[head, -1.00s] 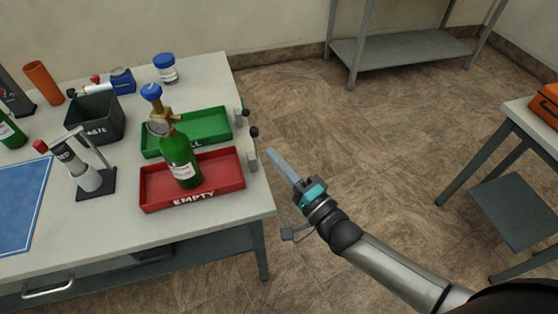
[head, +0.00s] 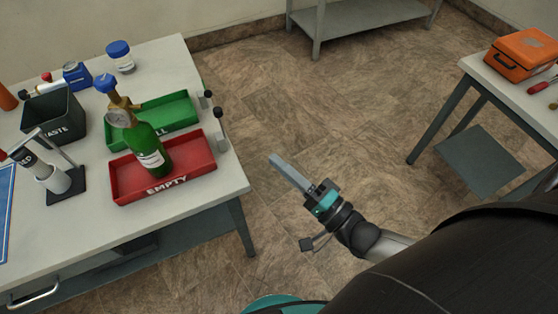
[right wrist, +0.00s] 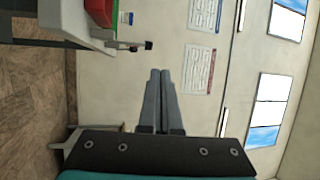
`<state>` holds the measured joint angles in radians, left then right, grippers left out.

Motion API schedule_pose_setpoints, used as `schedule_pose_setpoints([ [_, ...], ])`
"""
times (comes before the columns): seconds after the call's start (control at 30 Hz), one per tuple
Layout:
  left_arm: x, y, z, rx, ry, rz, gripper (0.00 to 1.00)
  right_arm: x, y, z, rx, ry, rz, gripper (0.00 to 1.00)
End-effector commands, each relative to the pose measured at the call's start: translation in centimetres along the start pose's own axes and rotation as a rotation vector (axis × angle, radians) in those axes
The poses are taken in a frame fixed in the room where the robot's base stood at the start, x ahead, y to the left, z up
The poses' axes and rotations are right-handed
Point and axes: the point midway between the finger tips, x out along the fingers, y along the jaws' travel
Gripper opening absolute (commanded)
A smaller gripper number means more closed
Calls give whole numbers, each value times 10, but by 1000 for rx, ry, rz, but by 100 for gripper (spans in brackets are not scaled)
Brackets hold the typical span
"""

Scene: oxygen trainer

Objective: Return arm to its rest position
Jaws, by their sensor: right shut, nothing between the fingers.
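My right gripper (head: 275,160) is over the open floor to the right of the table. Its fingers are together and hold nothing. In the right wrist view the two closed fingers (right wrist: 160,75) point into the room, apart from anything. A green cylinder (head: 151,152) with a gauge and blue cap stands in the red EMPTY tray (head: 195,176) on the table. The green tray (head: 175,106) lies behind it. The red tray also shows at the top of the right wrist view (right wrist: 99,10). My left gripper is not in view.
The table (head: 225,182) fills the left, with a WASTE bin (head: 57,117), a stand (head: 66,184), a blue-lidded jar (head: 122,58) and two small levers at its right edge. An orange case (head: 522,54) sits on a bench at right. The floor between is clear.

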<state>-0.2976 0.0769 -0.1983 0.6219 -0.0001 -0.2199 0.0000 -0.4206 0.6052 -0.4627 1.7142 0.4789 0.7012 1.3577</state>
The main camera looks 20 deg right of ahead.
Motion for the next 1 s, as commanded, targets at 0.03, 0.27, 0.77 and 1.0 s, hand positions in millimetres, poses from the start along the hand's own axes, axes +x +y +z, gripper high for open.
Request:
schedule_pose_setpoints([
  [0.03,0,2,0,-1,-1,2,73,0,0,0,0,0,0,0],
  [0.27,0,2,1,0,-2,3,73,0,0,0,-1,0,1,0],
  [0.77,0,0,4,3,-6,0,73,-106,228,-11,-701,-166,754,0],
  [1.0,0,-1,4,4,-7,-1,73,-245,323,40,-940,-630,1194,0],
])
